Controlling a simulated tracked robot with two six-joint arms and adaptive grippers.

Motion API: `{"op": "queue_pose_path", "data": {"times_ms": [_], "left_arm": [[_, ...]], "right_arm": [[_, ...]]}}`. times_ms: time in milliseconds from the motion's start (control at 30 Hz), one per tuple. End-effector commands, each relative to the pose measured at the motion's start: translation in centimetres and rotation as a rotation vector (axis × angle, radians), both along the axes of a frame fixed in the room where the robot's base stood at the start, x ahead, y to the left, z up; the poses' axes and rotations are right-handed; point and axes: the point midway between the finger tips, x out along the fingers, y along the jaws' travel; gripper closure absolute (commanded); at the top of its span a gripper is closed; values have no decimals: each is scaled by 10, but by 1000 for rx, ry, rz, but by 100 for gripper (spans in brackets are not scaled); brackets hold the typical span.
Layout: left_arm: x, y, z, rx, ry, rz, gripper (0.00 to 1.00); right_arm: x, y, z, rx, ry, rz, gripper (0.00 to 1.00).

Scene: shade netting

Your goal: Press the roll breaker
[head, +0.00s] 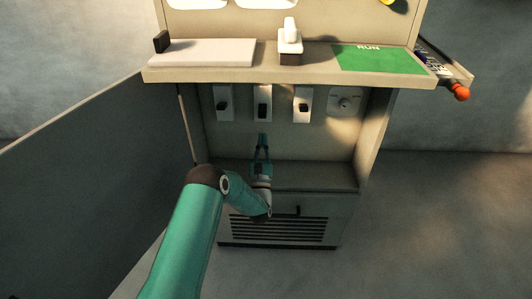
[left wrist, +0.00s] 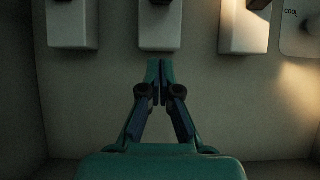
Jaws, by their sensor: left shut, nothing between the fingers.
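Three pale breaker boxes with dark switches hang in a row under the counter: a left one (head: 223,104), a middle one (head: 262,104) and a right one (head: 302,105). I cannot read labels on them, so I cannot tell which is the roll breaker. My left gripper (head: 262,142) is shut and empty, just below the middle box. In the left wrist view the closed fingertips (left wrist: 160,68) point up at the lower edge of the middle box (left wrist: 160,37); whether they touch it is unclear. My right gripper is not in view.
A round dial (head: 345,102) sits right of the boxes. The counter (head: 290,78) overhangs them and holds a pale slab (head: 203,53), a small white-topped item (head: 290,37) and a green RUN mat (head: 376,59). A ledge (head: 310,178) and vented cabinet lie below.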

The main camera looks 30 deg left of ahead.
Motion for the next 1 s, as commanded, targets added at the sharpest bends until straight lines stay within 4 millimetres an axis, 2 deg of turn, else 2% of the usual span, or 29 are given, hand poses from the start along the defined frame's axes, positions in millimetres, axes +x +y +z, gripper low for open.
{"op": "queue_pose_path", "data": {"times_ms": [167,233,400,800,833,900,1000], "left_arm": [[25,16,21,1,-5,1,100],[20,11,35,0,-3,-1,100],[15,8,50,-1,-1,-1,100],[13,7,55,0,0,-1,100],[14,-13,55,-1,0,-8,100],[14,-3,55,0,0,-5,100],[18,0,55,-4,5,-8,100]], "right_arm": [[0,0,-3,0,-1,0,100],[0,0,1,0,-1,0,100],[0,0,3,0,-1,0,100],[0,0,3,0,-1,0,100],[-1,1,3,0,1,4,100],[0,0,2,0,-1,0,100],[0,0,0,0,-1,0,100]]}}
